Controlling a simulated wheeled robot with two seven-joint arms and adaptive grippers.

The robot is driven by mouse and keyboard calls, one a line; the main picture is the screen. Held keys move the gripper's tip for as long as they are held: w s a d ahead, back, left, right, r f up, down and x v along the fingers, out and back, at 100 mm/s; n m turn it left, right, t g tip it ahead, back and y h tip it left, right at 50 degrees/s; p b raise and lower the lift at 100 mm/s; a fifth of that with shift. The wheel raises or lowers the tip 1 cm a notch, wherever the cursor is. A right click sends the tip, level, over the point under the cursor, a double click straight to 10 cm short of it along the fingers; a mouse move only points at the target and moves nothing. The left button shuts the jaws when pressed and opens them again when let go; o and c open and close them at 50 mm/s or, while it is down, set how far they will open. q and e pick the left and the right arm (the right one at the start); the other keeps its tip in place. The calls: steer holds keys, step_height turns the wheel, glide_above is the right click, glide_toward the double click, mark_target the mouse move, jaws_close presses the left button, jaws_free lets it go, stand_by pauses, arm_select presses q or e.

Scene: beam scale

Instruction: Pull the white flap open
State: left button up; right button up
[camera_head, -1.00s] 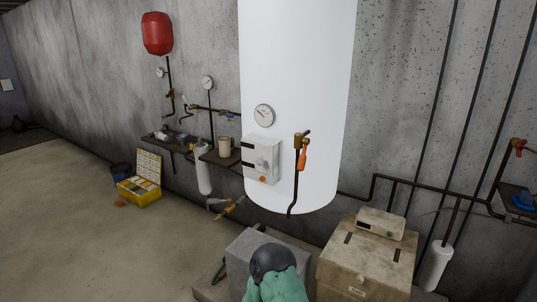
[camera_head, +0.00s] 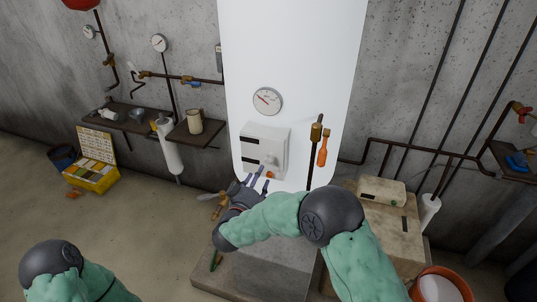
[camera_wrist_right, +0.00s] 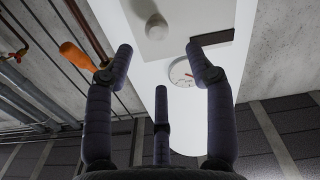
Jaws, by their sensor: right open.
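The white flap is the front of a small white box (camera_head: 264,150) on the tall white boiler, with a round knob and two dark slots. In the right wrist view the box (camera_wrist_right: 165,45) is at the top, its knob and one dark slot showing. My right gripper (camera_head: 255,178) is just below the box's lower edge in the head view, fingers spread and empty. In the right wrist view the right gripper (camera_wrist_right: 160,62) has its fingers apart, with nothing between them. I cannot tell whether any fingertip touches the box. My left gripper is out of view.
A round gauge (camera_head: 267,100) is above the box. An orange-handled tool (camera_head: 322,152) and a brass valve (camera_head: 316,132) are to its right. A beige crate (camera_head: 395,230) and an orange bucket (camera_head: 440,284) stand at the lower right. Shelves (camera_head: 195,133) are to the left.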

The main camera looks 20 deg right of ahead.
mark_target(268, 161)
steer(key=b+x, duration=0.1)
steer(key=x, duration=0.9)
steer(key=shift+w+d, duration=0.1)
steer(key=shift+d, duration=0.15)
steer(key=shift+r, duration=0.15)
jaws_close()
